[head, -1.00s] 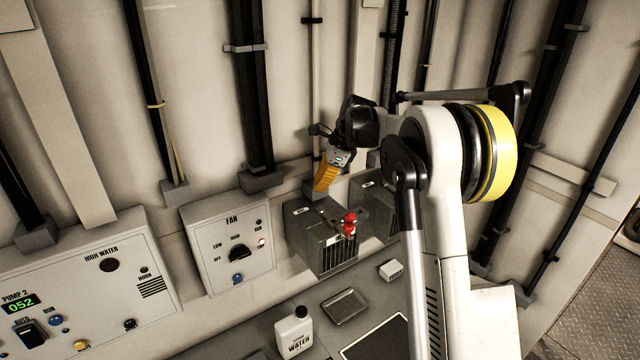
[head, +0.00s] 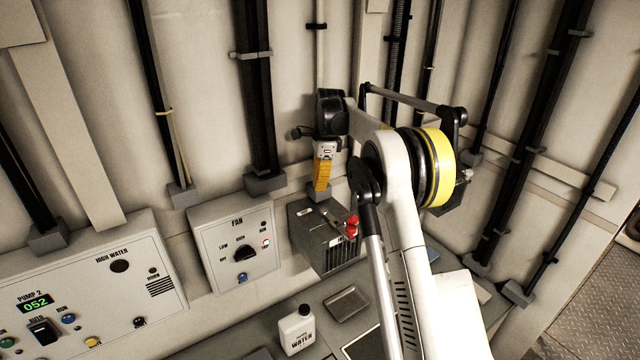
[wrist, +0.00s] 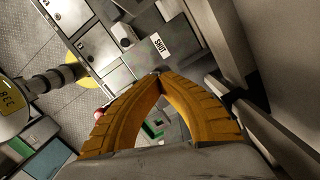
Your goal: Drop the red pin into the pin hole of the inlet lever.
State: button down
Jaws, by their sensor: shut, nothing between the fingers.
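My gripper (head: 320,188) has orange fingers and points down, just above the back of a dark grey box (head: 325,248). The fingertips meet and hold nothing; they also meet in the wrist view (wrist: 158,76). A small red piece (head: 352,226) stands at the box's front right corner, below and right of the fingers. I cannot tell whether it is the pin or a lever's knob. A bit of red (wrist: 102,111) shows beside the left finger in the wrist view. A thin lever-like part (head: 331,216) lies on the box top. The pin hole cannot be made out.
A FAN panel (head: 235,245) stands left of the box. A white WATER bottle (head: 297,331) and a shallow grey tray (head: 347,303) are in front. Pipes line the wall behind. A SHUT label (wrist: 160,46) shows in the wrist view.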

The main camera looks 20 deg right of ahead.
jog(key=shift+w, duration=0.15)
jog(key=shift+f+b, duration=0.6)
jog(key=shift+f, duration=0.8)
dwell(0.9)
jog(key=shift+r+p, duration=0.5)
jog(key=shift+r, duration=0.3)
jog(key=shift+f+b, duration=0.95)
jog(key=shift+f, duration=0.55)
dwell(0.3)
jog(key=c, duration=1.8)
grip_release()
jog(key=shift+o, duration=0.2)
notch_tip(320, 180, up, 12)
jog(key=shift+w+d, duration=0.2)
jog(key=shift+d, duration=0.15)
